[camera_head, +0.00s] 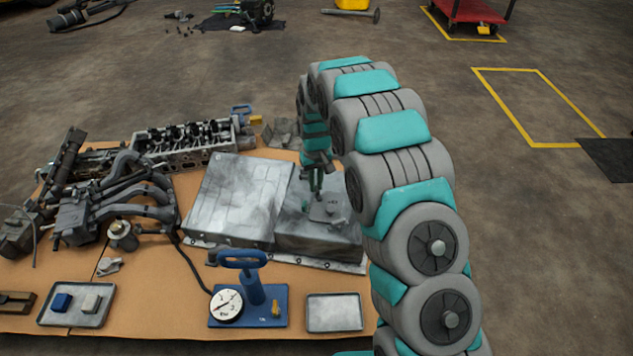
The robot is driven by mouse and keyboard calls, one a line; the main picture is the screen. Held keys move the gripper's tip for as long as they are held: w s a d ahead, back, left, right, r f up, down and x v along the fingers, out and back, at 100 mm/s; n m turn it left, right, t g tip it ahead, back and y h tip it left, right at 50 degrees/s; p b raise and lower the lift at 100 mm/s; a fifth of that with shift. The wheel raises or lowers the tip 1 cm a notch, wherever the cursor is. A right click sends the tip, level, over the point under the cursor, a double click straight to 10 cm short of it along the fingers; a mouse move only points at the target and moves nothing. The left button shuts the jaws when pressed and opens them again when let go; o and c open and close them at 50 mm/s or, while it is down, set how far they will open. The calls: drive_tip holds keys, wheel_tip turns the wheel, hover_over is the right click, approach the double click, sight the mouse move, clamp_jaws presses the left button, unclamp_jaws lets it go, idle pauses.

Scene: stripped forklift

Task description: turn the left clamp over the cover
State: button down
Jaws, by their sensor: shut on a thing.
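A grey metal housing (240,200) lies on the cardboard-topped table, with a raised, smudged left part and a lower right part. A small flat grey plate, which looks like the cover (327,211), lies on the lower right part. My gripper (317,190) points down just behind and above this plate, its fingers close together. It is shut on a small part there that looks like the left clamp; the fingers hide most of it. I cannot tell how far that clamp is turned over the cover.
A blue stand with a round gauge (229,305) and an empty metal tray (334,313) are in front of the housing. Another tray (75,305) holds small blocks. Engine parts (120,200) crowd the left, and a cylinder head (185,143) lies behind. My arm covers the table's right side.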

drive_tip(key=n, duration=0.5)
drive_tip(key=shift+s+a+n+p, duration=0.1)
drive_tip(key=shift+a+n+p, duration=0.1)
drive_tip(key=shift+n+p, duration=0.15)
idle(0.4)
drive_tip(key=c, duration=0.9)
unclamp_jaws()
drive_tip(key=shift+r, duration=0.1)
wheel_tip(320, 180, up, 8)
drive_tip(key=shift+f, duration=0.25)
drive_tip(key=shift+r, duration=0.1)
